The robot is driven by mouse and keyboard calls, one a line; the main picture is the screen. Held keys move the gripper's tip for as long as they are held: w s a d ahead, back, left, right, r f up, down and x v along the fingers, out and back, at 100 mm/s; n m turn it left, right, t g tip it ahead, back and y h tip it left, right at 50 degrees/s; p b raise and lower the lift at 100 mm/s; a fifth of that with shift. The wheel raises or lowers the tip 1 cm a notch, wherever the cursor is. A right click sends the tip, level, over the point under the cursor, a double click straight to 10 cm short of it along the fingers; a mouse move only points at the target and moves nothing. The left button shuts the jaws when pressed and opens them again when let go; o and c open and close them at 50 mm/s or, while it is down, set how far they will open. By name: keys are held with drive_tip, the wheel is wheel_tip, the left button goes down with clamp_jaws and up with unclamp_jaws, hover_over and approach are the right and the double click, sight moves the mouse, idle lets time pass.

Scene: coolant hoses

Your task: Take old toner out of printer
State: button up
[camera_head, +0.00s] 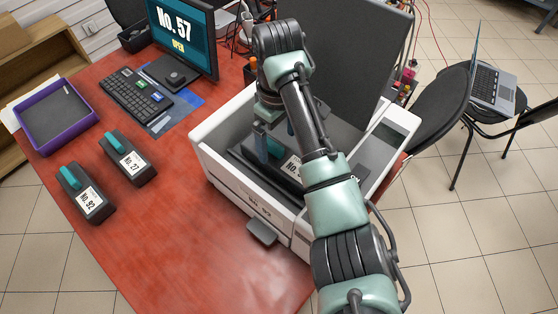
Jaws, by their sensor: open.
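The white printer (222,172) stands open on the red table, its dark lid raised behind it. A dark old toner (247,163) with a white label (291,166) lies inside; a bit of its teal handle (275,148) shows. My gripper (275,140) is open and points down into the printer, its fingers at the handle. I cannot tell whether they touch it. My arm hides the right part of the toner. Two more dark toners with teal handles stand on the table, labelled No. 92 (86,195) and No. 27 (128,158).
A purple tray (56,115) lies at the table's left edge. A monitor (184,35) reading "No. 57 OPEN" and a keyboard (136,96) stand at the back. A black chair (440,110) is right of the printer. The table front is clear.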

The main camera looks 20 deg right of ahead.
sight(280, 155)
drive_tip(key=shift+s+f+p, duration=0.15)
drive_tip(key=shift+s+f, duration=0.05)
drive_tip(key=shift+f, duration=1.15)
drive_tip(key=shift+s+f+p, duration=0.15)
drive_tip(key=shift+s+f, duration=0.05)
drive_tip(key=shift+f, duration=1.15)
drive_tip(key=shift+d+r, duration=0.1)
clamp_jaws()
